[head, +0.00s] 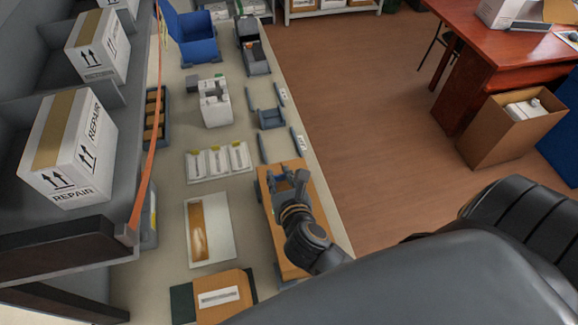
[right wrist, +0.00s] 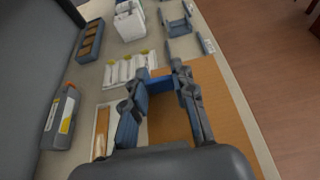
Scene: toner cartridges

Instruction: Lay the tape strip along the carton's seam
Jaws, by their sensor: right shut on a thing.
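My right gripper (head: 288,178) is over the far part of a long brown cardboard surface (head: 287,240), which looks like the carton; its seam is not clear. In the right wrist view my gripper (right wrist: 161,80) has its fingers apart with a small blue piece (right wrist: 161,73) between their tips. Whether that piece touches the cardboard I cannot tell. A shiny brown strip (head: 198,232), perhaps the tape, lies on a white sheet (head: 224,228) left of the cardboard. It shows partly in the right wrist view (right wrist: 101,143). My left gripper is not in view.
A brown box with a white label (head: 219,297) lies at the near end of the bench. White trays (head: 219,162), a blue cradle (head: 270,118) and a white device (head: 214,103) stand farther along. REPAIR cartons (head: 68,150) sit on the left shelf, with an orange strap (head: 146,160) hanging beside.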

